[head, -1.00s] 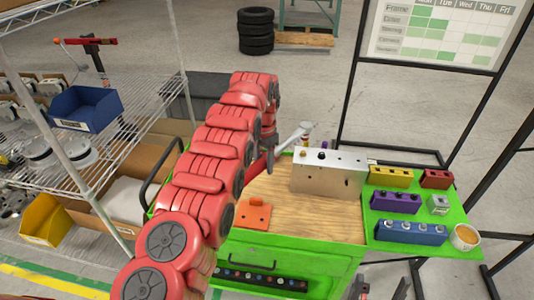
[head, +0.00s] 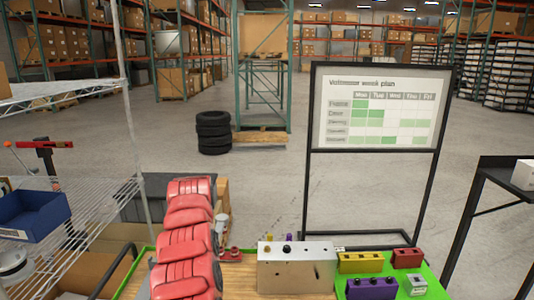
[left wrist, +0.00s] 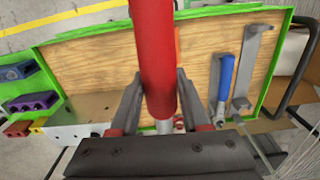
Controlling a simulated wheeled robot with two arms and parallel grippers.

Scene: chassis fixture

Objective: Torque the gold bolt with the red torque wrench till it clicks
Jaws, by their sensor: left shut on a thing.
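The red torque wrench (left wrist: 155,65) shows in the left wrist view as a thick red handle running up through the middle. My left gripper (left wrist: 158,100) is shut around this handle, one finger on each side. In the head view my red left arm hides most of the gripper and wrench; a grey metal end (head: 221,222) shows just right of the arm. A silver block with holes (head: 296,270) stands on the bench. Small bolts show at its top back edge, a gold-looking one (head: 270,237) and a purple one (head: 289,237). My right gripper is not in view.
Yellow (head: 361,263), red (head: 407,257) and purple (head: 371,289) bolt blocks sit right of the silver block. A blue-handled tool (left wrist: 226,78) and a grey tool (left wrist: 250,68) lie on the wooden top. A wire shelf stands left; a black-framed board (head: 378,105) stands behind.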

